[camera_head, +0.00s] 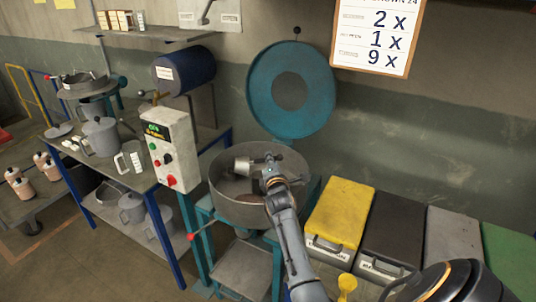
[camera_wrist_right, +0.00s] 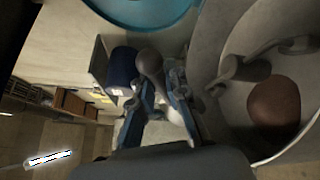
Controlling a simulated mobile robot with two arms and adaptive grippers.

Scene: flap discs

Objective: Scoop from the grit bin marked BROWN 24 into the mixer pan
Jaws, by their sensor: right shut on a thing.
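The mixer pan (camera_head: 222,205) is a round grey bowl on a teal stand, with its teal lid (camera_head: 262,95) raised behind it. My right gripper (camera_head: 271,174) is over the pan, shut on a grey scoop (camera_head: 243,164); the scoop's rounded grey end also shows between the fingers in the right wrist view (camera_wrist_right: 150,64). A brown heap (camera_wrist_right: 275,104) lies in the pan. The grit bins stand right of the pan: yellow (camera_head: 341,208), black (camera_head: 396,228), grey (camera_head: 452,240) and green (camera_head: 510,258). Their front labels are too small or hidden to read surely. My left gripper is out of view.
A mixing arm (camera_wrist_right: 245,70) hangs inside the pan. A control box (camera_head: 170,150) stands left of it, beside a bench with grey jugs (camera_head: 102,138). A yellow scoop (camera_head: 347,284) is in front of the yellow bin. A card (camera_head: 378,35) above lists amounts.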

